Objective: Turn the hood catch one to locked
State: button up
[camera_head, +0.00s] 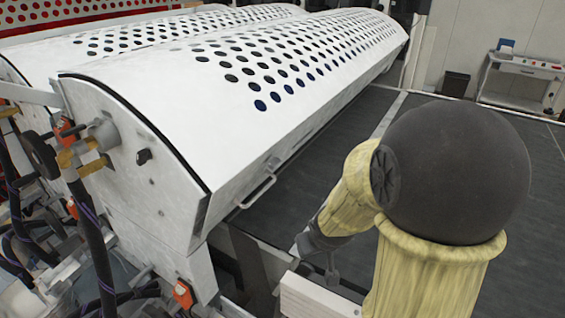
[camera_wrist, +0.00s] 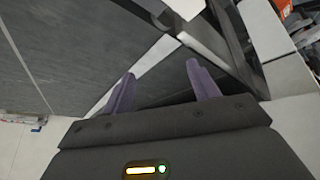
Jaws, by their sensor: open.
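The white perforated hood (camera_head: 215,75) lies closed over the machine, with a handle (camera_head: 258,190) on its front edge. A small black knob (camera_head: 143,156) sits on the hood's near end plate; it may be hood catch one, but its position is too small to read. My gripper (camera_wrist: 160,69) is open, with two purple fingers apart and nothing between them. In the head view my arm reaches down to the right of the hood, and its fingers are not clear there. The gripper is well away from the knob, which does not show in the wrist view.
A shaft end with a brass-coloured fitting (camera_head: 84,156), black hoses and orange parts crowd the left of the end plate. A white side table (camera_head: 522,70) and a dark bin (camera_head: 455,84) stand far back.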

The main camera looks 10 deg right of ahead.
aim_at(279, 164)
jog(key=w+d+r+n+t+y+p, duration=0.2)
jog(key=w+d+r+t, duration=0.1)
jog(key=w, duration=0.3)
jog(key=w+d+r+n+t+y+p, duration=0.2)
jog(key=w+d+r+t, duration=0.1)
jog(key=w, duration=0.2)
jog(key=s+d+r+n+t+y+p, duration=0.1)
jog(key=s+d+r+n+y+p, duration=0.1)
jog(key=s+r+y, duration=0.3)
jog(key=n+y+p, duration=0.1)
jog(key=y, duration=0.3)
jog(key=shift+s+d+r+n+y, duration=0.2)
jog(key=shift+r+n+y, duration=0.1)
jog(key=shift+r+n, duration=0.1)
jog(key=shift+w, duration=0.1)
jog(key=p+x, duration=0.6)
jog(key=x, duration=1.1)
jog(key=shift+w+a+f, duration=0.15)
jog(key=shift+c, duration=0.2)
